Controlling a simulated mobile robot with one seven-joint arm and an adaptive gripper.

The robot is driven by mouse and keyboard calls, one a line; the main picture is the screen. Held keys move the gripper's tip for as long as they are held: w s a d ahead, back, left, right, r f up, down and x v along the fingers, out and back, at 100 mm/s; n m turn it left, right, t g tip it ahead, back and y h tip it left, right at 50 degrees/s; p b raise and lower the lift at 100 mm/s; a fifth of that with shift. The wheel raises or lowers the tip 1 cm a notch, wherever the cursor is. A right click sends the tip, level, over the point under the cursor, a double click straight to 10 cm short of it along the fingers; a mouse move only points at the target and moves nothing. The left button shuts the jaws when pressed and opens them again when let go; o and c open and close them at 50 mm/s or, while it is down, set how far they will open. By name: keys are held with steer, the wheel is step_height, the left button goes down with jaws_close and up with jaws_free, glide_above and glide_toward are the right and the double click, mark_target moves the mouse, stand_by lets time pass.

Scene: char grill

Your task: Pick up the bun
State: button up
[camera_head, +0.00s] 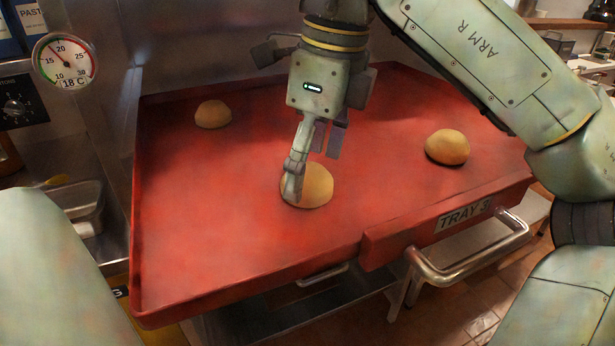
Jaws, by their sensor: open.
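Three round tan buns sit on a red tray (205,250) labelled TRAY 3. One bun (317,186) is near the middle of the tray, directly below and behind my gripper (303,190). A finger of my gripper overlaps this bun's left side in the picture; I cannot tell whether it touches. My gripper is open and points down, with the other finger partly behind the wrist. A second bun (212,114) is at the back left. A third bun (447,147) is at the right, near the tray's front edge.
The tray has a raised rim and a metal handle (470,262) at its front right. A round gauge (64,60) is on the left wall. A metal container (80,205) is left of the tray.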

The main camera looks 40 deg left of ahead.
steer(key=shift+s+a+f, duration=0.1)
steer(key=shift+a+f, duration=0.05)
steer(key=shift+f, duration=0.9)
steer(key=shift+c, duration=0.5)
steer(key=c, duration=1.1)
